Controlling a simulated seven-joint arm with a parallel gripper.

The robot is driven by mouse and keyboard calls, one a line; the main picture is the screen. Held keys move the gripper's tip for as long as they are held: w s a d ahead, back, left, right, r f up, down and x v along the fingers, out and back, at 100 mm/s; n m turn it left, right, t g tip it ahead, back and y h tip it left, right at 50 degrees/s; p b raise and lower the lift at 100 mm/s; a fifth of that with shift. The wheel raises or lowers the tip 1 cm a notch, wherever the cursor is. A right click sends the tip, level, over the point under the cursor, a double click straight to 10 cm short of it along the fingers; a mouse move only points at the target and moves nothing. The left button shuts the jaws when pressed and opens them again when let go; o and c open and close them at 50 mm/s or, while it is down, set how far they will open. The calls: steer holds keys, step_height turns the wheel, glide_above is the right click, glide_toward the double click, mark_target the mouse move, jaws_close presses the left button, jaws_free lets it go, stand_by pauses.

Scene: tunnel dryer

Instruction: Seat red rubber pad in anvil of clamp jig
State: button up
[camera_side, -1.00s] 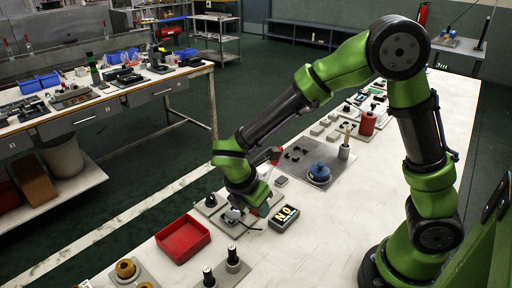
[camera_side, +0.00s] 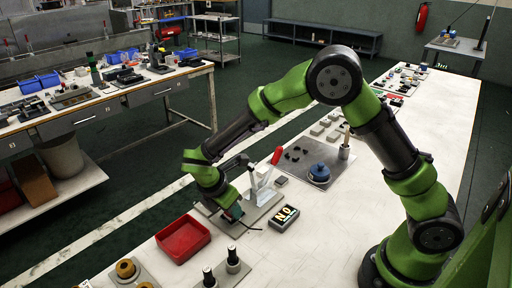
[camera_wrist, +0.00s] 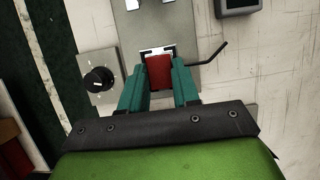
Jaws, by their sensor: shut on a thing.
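In the wrist view my gripper (camera_wrist: 160,85) has its two teal fingers shut on the red rubber pad (camera_wrist: 159,72). The pad lies between the fingertips, at a pale bracket on the metal plate of the clamp jig (camera_wrist: 185,42). I cannot tell whether the pad touches or sits down in this bracket. In the side view my gripper (camera_side: 233,212) is low over the left part of the clamp jig (camera_side: 262,213). The jig's upright lever with red handle (camera_side: 276,156) stands to the right of the gripper. The pad is hidden there.
A black knob on a small plate (camera_wrist: 97,80) is left of the fingers; a bent dark rod (camera_wrist: 213,54) is at right. A red tray (camera_side: 183,239) lies left of the jig, a "NO" display box (camera_side: 284,218) right of it. Black-topped posts (camera_side: 232,254) stand in front.

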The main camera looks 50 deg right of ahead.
steer(key=shift+f, duration=0.1)
steer(key=o, duration=1)
steer(key=shift+o, duration=0.2)
steer(key=v, duration=1.2)
steer(key=s+d+r+m+t+y, duration=0.3)
steer(key=s+d+r+m, duration=0.2)
steer(key=s+m, duration=0.3)
steer(key=s+d+r+m+t+y, duration=0.3)
steer(key=s+m, duration=0.6)
steer(key=m, duration=0.5)
steer(key=shift+s+d+r+t, duration=0.2)
steer(key=shift+d+r+t, duration=0.4)
steer(key=shift+d+r, duration=0.85)
steer(key=shift+d+f, duration=0.15)
steer(key=shift+f, duration=0.05)
